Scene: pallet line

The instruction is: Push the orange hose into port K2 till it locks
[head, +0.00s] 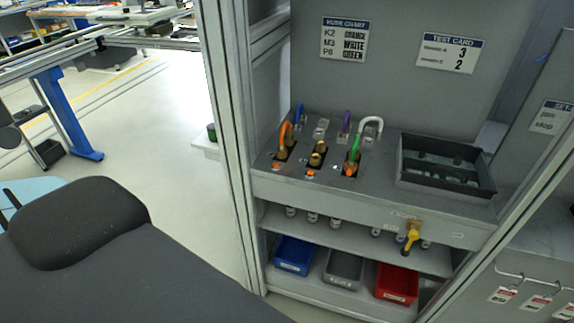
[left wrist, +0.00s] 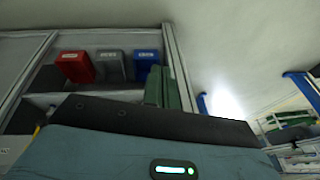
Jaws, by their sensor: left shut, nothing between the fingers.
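The orange hose (head: 285,133) stands upright at the left front port of the grey panel (head: 330,185) in the head view. Its lower end meets a dark port block with a brass fitting; how deep it sits is too small to tell. An orange piece shows in front of that block. The work chart (head: 344,39) pairs K2 with orange; I cannot read port labels on the panel. My left gripper (left wrist: 166,88) shows as two green fingers in the left wrist view, shut and empty, apart from the hose. My right gripper is in neither view.
Blue, purple, green and white (head: 371,123) hoses stand around the middle brass port (head: 317,155). A black tray (head: 445,184) lies right of them. A yellow valve handle (head: 411,237) juts from the front. Blue, grey and red (head: 396,283) bins sit below. Frame posts flank the station.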

